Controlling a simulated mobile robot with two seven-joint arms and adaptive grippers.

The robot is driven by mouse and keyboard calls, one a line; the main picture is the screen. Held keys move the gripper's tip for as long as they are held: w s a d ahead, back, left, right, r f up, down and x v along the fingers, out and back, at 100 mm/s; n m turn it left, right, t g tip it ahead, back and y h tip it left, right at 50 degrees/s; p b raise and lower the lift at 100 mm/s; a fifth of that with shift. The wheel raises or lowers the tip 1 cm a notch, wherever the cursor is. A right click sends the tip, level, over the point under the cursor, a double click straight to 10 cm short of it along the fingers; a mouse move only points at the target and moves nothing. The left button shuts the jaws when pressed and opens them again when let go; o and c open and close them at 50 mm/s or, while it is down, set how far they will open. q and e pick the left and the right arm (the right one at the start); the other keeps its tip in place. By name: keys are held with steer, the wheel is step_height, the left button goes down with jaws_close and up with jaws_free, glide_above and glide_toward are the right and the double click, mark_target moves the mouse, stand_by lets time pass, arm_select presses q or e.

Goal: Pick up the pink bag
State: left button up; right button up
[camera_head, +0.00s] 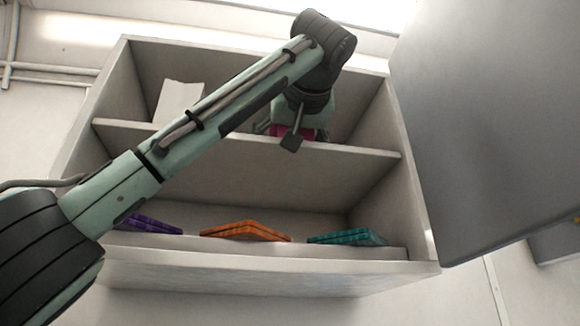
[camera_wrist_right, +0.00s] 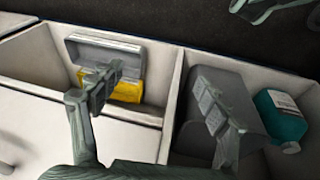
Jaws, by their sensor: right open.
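The pink bag (camera_head: 278,130) shows as a small patch on the upper shelf of the open cabinet in the camera_head view. Most of it is hidden behind my left gripper. My left gripper (camera_head: 285,136) points down at the bag, with one dark finger in front of it. Its other finger is mostly hidden, so I cannot tell whether it grips the bag. My right gripper (camera_wrist_right: 158,80) is open and empty in the right wrist view, its two fingers wide apart above a divided bin. The right gripper is not in the camera_head view.
A white card (camera_head: 178,101) stands on the upper shelf. Purple (camera_head: 150,224), orange (camera_head: 245,231) and teal (camera_head: 347,237) flat packs lie on the lower shelf. A grey door panel (camera_head: 480,120) hangs at right. The bin holds a yellow-grey box (camera_wrist_right: 128,88), a grey case (camera_wrist_right: 190,130) and a teal bottle (camera_wrist_right: 282,115).

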arm_select(q)
steer(key=c, duration=1.1)
steer(key=shift+c, duration=0.2)
steer(key=shift+r, duration=0.1)
steer(key=shift+r, duration=0.75)
steer(key=shift+r+p, duration=0.6)
steer(key=shift+r, duration=0.35)
steer(key=s+a+b, duration=0.5)
steer(key=s+a, duration=0.5)
steer(key=s, duration=0.5)
arm_select(e)
steer(key=w+d+v, duration=0.1)
steer(key=v, duration=0.8)
steer(key=shift+w+d+r+t+h, duration=0.15)
steer(key=shift+r+t+h, duration=0.15)
steer(key=shift+r, duration=0.1)
